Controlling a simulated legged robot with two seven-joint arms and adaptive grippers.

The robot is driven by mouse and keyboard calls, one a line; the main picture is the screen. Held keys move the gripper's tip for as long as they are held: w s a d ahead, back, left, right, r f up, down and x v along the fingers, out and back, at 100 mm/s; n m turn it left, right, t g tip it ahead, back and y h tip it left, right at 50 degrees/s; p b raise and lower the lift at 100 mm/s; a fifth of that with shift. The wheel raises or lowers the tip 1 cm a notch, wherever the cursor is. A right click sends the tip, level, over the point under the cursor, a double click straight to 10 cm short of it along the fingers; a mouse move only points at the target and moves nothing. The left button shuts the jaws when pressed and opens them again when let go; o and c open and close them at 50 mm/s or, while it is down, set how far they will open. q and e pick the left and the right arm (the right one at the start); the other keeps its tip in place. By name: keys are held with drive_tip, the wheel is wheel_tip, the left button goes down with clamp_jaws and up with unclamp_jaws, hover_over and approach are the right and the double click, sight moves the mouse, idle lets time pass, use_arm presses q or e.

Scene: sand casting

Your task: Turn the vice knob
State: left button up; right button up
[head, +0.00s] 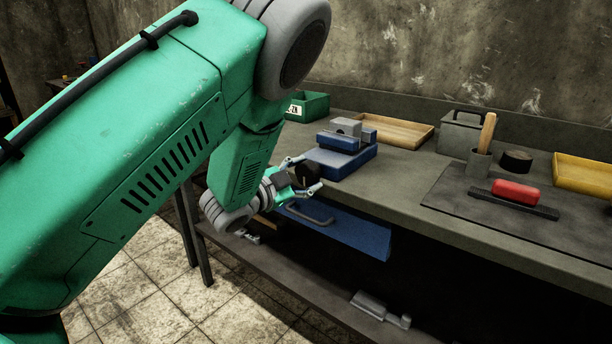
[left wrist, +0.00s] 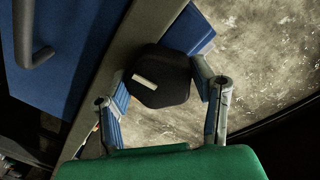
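The blue and grey vice (head: 343,160) stands at the bench's front edge in the head view. Its black knob (head: 308,176) faces my left gripper (head: 303,174). The two fingers are spread, one on each side of the knob. In the left wrist view, the dark faceted knob (left wrist: 160,78) with a pale mark lies between the fingers of the left gripper (left wrist: 160,80). Blue parts show beside it. A small gap seems to remain at the right finger; contact at the left finger cannot be told. My right gripper is not in view.
The grey bench (head: 400,175) carries a green bin (head: 307,106), a wooden tray (head: 395,132), a metal box (head: 460,133), a red-handled tool (head: 515,192) and a yellow tray (head: 585,172). A blue drawer (head: 350,232) with a handle is just below the gripper.

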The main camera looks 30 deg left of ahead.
use_arm(q)
drive_tip(key=shift+o, duration=1.1)
drive_tip(key=shift+f, duration=0.1)
drive_tip(key=s+a, duration=0.2)
drive_tip(key=s, duration=0.9)
drive_tip(key=shift+s+r, duration=0.25)
drive_tip(key=shift+s, duration=0.15)
